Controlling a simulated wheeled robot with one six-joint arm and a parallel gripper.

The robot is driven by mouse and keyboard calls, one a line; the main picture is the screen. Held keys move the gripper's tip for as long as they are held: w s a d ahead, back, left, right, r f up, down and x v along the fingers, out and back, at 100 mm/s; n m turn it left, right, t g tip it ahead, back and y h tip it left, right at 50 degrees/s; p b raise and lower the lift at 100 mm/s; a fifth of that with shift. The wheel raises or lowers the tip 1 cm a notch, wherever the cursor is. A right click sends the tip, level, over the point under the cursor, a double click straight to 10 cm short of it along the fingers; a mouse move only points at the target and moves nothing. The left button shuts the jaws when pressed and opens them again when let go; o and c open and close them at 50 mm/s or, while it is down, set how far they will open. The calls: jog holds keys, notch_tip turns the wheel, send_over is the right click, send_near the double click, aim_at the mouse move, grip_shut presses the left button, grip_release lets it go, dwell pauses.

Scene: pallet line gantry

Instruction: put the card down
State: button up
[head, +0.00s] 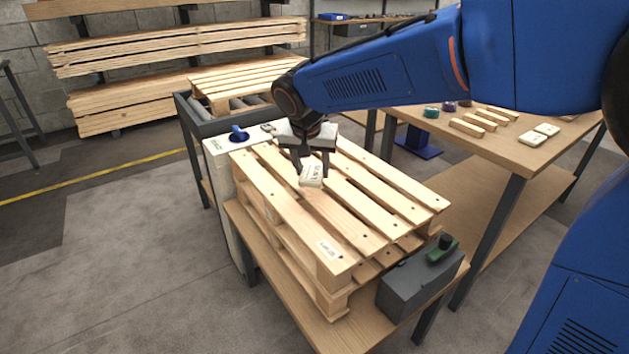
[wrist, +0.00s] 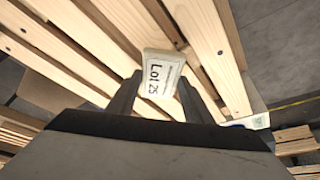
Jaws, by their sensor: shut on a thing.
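A small off-white card (head: 311,176) is held between the two fingers of my gripper (head: 312,171), over the slats of the top wooden pallet (head: 390,191). In the wrist view the card (wrist: 162,72) shows the print "Lot 25" and sits between both dark fingertips (wrist: 163,88). My gripper is shut on it. The card's underside is hidden, and I cannot tell whether it touches the slats.
The pallet stack rests on a wooden bench (head: 285,298). A dark grey box (head: 418,290) with a green and black knob stands at its near right. A table (head: 510,157) on the right holds wooden blocks and more white cards (head: 540,134). Much of the pallet top is bare, with gaps between slats.

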aim_at(312, 195)
jog(key=shift+f, duration=2.6)
jog(key=shift+f, duration=0.15)
jog(key=o, duration=1)
jog(key=shift+o, duration=0.2)
jog(key=d+v, duration=0.1)
jog(key=v, duration=1.1)
jog(key=s+d, duration=0.4)
jog(key=d, duration=0.7)
jog(key=s+d+f+n, duration=0.1)
jog(key=s+d+f, duration=0.3)
jog(key=s+d, duration=0.5)
jog(key=s+d+f+n, duration=0.1)
jog(key=s+d+f, duration=0.4)
jog(key=s+d, duration=0.4)
jog(key=s, duration=0.3)
jog(key=shift+s+d+y, duration=0.15)
jog(key=shift+d+y, duration=0.05)
jog(key=shift+y, duration=0.2)
